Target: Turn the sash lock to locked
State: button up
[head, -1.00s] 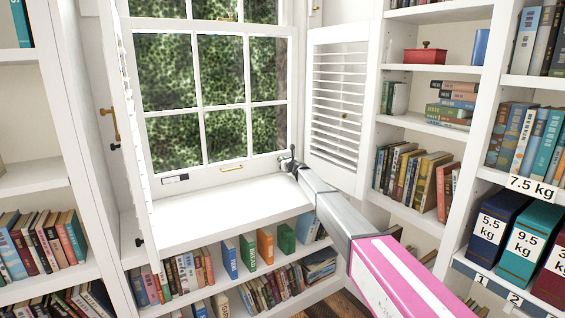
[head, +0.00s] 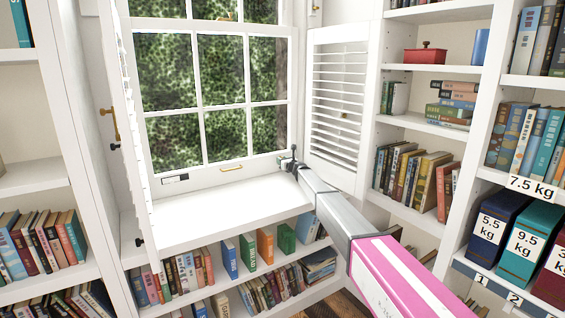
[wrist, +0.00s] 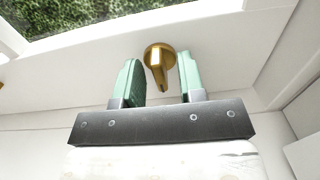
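A brass turn piece with a short lever (wrist: 158,62), which looks like the sash lock, sits on the white bottom rail of the window sash (wrist: 90,65). Its lever points down toward my gripper, slightly tilted. My gripper (wrist: 157,72) is open, with one green finger on each side of the lever. A gap shows on the left; the right finger is close to the brass, and I cannot tell if it touches. In the head view my gripper (head: 287,161) is at the sash's lower right corner and hides the lock.
A brass handle (head: 231,168) is at the middle of the bottom rail, and a small black-and-white plate (head: 175,179) is at its left. A louvred shutter (head: 338,105) stands right of the window, close to my arm. The white sill (head: 220,205) is clear. Bookshelves flank the window.

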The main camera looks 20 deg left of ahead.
jog(key=v, duration=1)
jog(key=shift+s, duration=0.15)
jog(key=shift+s+d, duration=0.2)
jog(key=shift+d, duration=0.1)
